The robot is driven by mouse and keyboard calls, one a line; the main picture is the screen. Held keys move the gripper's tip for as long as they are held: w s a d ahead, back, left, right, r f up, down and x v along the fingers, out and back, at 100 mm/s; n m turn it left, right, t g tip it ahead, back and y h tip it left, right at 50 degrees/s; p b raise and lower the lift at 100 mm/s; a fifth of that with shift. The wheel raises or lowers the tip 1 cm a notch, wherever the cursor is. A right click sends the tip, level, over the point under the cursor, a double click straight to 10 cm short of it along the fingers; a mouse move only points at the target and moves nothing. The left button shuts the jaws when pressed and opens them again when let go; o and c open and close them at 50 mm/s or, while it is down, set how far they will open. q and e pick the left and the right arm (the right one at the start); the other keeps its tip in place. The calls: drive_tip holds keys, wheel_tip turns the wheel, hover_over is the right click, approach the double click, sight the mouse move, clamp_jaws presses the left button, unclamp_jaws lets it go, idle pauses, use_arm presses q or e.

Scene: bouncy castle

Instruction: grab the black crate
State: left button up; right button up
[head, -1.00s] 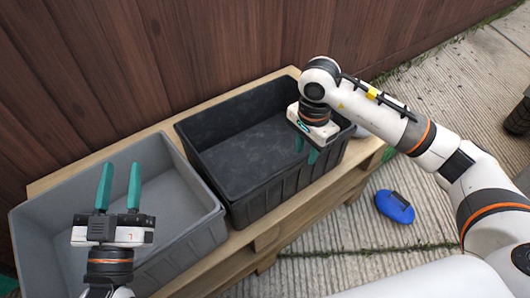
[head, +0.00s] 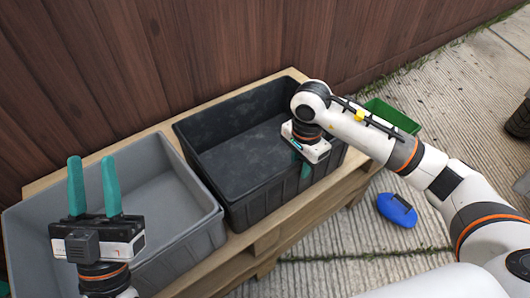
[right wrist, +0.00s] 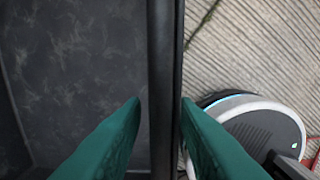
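The black crate (head: 262,208) stands open and empty on a wooden pallet, right of a grey crate. My right gripper (head: 303,170) is at the crate's front right wall. In the right wrist view, its teal fingers (right wrist: 161,100) are apart, one over the crate's inside and one outside. The crate's rim (right wrist: 165,60) runs between them, with a gap visible on the inner side. Contact with the outer finger is hard to tell. My left gripper (head: 94,162) is open and empty, fingers up, in front of the grey crate in the head view.
The grey crate (head: 165,180) stands close to the black crate's left side. A wooden wall (head: 200,50) rises behind the pallet (head: 285,222). A green bin (head: 395,115) and a blue object (head: 397,208) are to the right.

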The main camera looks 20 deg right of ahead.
clamp_jaws()
idle(1.1)
drive_tip(key=shift+w+r, duration=0.1)
